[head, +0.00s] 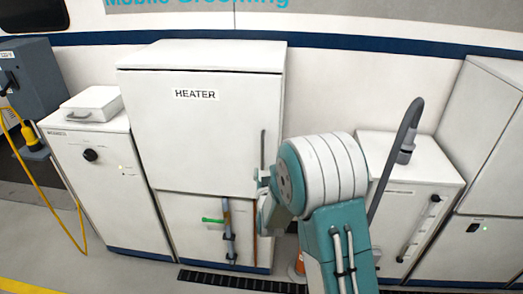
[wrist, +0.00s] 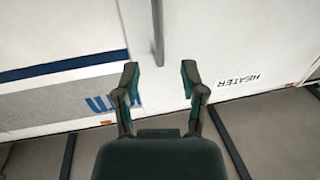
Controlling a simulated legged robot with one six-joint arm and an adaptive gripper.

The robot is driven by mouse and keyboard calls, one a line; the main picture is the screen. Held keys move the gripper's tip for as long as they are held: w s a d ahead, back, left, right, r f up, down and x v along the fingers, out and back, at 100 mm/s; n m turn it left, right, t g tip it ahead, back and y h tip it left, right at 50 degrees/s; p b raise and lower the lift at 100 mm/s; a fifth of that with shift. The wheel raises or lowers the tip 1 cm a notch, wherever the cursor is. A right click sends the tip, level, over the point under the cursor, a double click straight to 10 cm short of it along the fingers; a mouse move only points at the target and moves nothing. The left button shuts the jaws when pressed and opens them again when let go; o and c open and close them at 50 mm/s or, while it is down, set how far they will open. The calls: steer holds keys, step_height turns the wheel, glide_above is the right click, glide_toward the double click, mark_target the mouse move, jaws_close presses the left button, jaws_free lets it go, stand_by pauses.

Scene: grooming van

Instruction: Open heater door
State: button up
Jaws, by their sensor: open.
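The heater (head: 150,60) is a tall white cabinet in the head view. Its upper door (head: 205,140), labelled HEATER, looks shut. A thin grey vertical handle (head: 263,150) runs near the door's right edge. My gripper (head: 262,183) is by the handle's lower end, partly hidden by my arm. In the wrist view my gripper (wrist: 160,82) is open and empty. The handle (wrist: 158,32) shows there as a grey bar ending just beyond the gap between the fingertips, roughly in line with it. I see no contact.
A green lever (head: 212,220) and a vertical pipe (head: 229,230) are below the door. A white unit (head: 85,150) stands left. Another white unit (head: 410,180) with a grey hose (head: 408,130) stands right of my arm. A dark floor grate (head: 235,281) lies in front.

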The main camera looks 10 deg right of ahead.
mark_target(262, 155)
steer(key=shift+w+d, duration=0.3)
steer(key=shift+w, duration=1.4)
steer(key=shift+w+d, duration=0.25)
steer(key=shift+w, duration=1.45)
steer(key=shift+w+d, duration=0.3)
steer(key=shift+w, duration=1.4)
steer(key=shift+a, duration=0.1)
jaws_close()
steer(key=shift+a, duration=0.15)
